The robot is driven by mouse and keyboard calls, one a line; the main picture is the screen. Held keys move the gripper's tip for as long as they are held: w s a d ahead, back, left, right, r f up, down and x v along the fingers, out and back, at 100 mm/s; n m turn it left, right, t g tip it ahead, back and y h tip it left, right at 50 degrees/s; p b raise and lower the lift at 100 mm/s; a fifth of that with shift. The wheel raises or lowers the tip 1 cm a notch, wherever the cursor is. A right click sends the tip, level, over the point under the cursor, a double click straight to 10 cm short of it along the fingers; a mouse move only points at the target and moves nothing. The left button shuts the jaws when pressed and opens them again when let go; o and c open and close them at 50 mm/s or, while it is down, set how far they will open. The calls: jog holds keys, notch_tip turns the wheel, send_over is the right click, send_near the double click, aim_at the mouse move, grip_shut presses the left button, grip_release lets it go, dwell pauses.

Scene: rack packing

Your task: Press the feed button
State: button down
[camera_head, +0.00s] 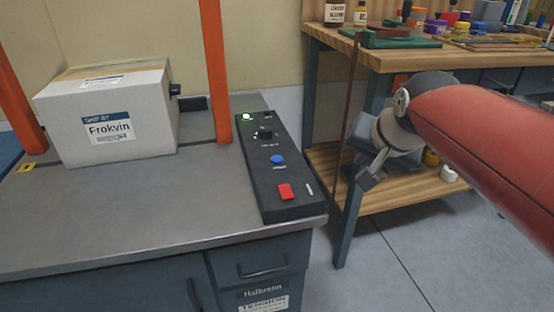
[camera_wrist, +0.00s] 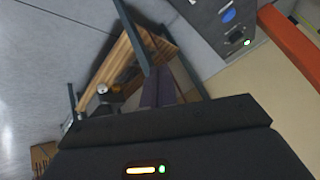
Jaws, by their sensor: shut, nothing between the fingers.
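A black control panel (camera_head: 270,185) lies along the right side of the grey bench. It has a lit green lamp (camera_head: 246,116), a black knob (camera_head: 265,134), a round blue button (camera_head: 277,159) and a red rocker or button (camera_head: 286,191). The small labels are too blurred to read, so I cannot tell by text which is the feed button. The wrist view shows the blue button (camera_wrist: 229,15) at its top right. My gripper (camera_head: 366,182) is shut and empty, to the right of the panel and apart from it.
A white carton labelled Frokvin (camera_head: 120,115) sits on the bench (camera_head: 150,200), left of an orange post (camera_head: 215,70). A wooden workbench (camera_head: 400,58) with jars and tools stands behind my gripper, with a lower shelf (camera_head: 400,198). The bench front is clear.

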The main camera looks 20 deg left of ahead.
jog(key=w+a+r+y, duration=0.1)
jog(key=w+a+r, duration=0.1)
jog(key=w+a, duration=0.6)
jog(key=y, duration=0.2)
send_over(278, 161)
jog(key=shift+m, duration=0.3)
notch_tip(278, 161, down, 9)
jog(key=b, duration=0.7)
jog(key=shift+r+b, duration=0.1)
jog(key=shift+b, duration=0.25)
dwell(0.6)
jog(key=shift+f, duration=0.4)
